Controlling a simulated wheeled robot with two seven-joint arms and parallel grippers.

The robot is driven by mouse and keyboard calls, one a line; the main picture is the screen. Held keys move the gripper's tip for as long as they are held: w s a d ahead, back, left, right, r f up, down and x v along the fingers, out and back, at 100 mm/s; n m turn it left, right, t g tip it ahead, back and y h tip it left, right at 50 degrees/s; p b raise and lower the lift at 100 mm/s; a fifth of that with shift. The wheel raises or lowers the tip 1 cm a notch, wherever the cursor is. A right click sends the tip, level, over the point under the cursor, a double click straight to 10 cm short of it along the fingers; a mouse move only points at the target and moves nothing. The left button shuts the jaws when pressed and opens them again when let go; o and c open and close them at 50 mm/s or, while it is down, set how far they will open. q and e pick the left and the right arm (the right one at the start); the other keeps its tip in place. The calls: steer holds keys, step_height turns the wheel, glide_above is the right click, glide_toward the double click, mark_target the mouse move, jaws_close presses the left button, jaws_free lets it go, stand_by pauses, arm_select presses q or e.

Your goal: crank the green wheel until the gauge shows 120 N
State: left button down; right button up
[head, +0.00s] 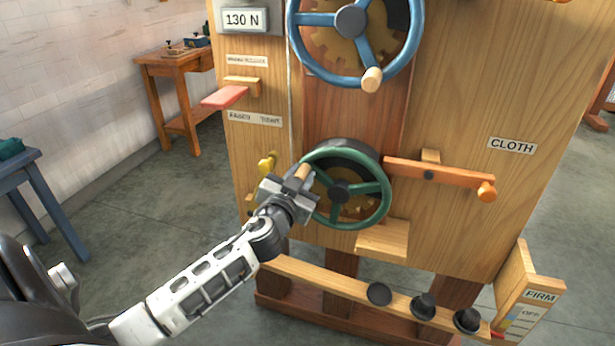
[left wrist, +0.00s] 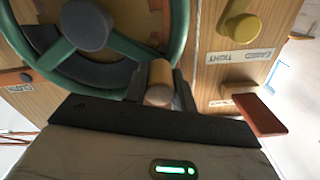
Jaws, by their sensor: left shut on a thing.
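The green wheel (head: 341,189) is mounted low on the wooden machine and also shows in the left wrist view (left wrist: 178,40). Its wooden crank handle (left wrist: 159,84) is at the wheel's upper left in the head view. My left gripper (head: 300,178) is shut on that handle, with a jaw showing beside it in the left wrist view. The gauge (head: 242,20) at the machine's upper left reads 130 N. My right gripper is not in view.
A blue wheel (head: 350,22) with a wooden handle is above the green one. A red-tipped lever (head: 225,97) and a yellow knob (head: 267,161) are on the left. An orange lever (head: 440,178) is right of the green wheel. Black knobs (head: 423,306) line a low rail.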

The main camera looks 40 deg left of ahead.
arm_select(q)
steer(key=c, duration=1.1)
jaws_free()
steer(key=shift+r, duration=0.1)
steer(key=shift+c, duration=0.2)
steer(key=b+v, duration=0.2)
steer(key=v, duration=1.4)
steer(key=shift+b, duration=0.4)
steer(key=shift+d, duration=0.1)
